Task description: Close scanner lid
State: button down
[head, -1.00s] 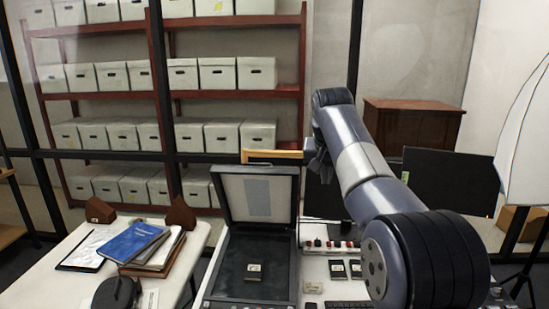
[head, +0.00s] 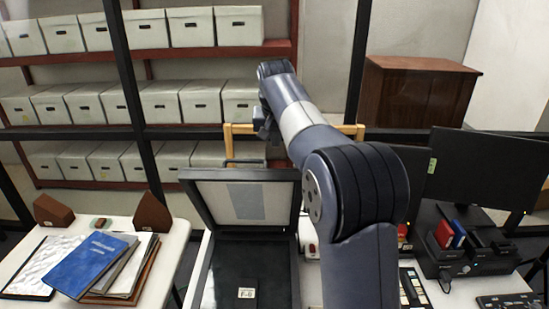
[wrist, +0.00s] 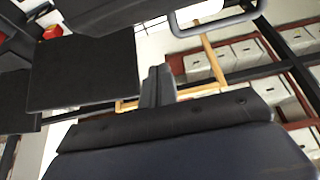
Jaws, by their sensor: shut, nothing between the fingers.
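The scanner (head: 222,290) stands on the white table with its lid (head: 285,205) open, tilted up and back. The lid's pale inner face has a grey rectangle. A handle-like bar (head: 242,162) shows at the lid's top edge. A small labelled item (head: 246,293) lies on the dark bed. My gripper (head: 262,132) is above and behind the lid's upper right corner, apart from it as far as I can tell. In the wrist view my gripper (wrist: 158,82) is shut and empty, and a pale metal loop (wrist: 182,30), perhaps the lid handle, shows at the top.
A blue book (head: 92,265) and folders lie left of the scanner. Dark monitors (head: 480,170) and a device (head: 470,255) stand at right. A wooden frame (head: 228,145) and shelves of boxes are behind. My arm hides part of the table.

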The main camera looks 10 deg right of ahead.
notch_tip(320, 180, down, 4)
jog(key=shift+w+f, duration=0.1)
jog(key=shift+s+a+f+p, duration=0.15)
jog(key=shift+s+f+p, duration=0.15)
jog(key=shift+s+f, duration=0.4)
jog(key=shift+s, duration=0.05)
jog(key=shift+f, duration=0.1)
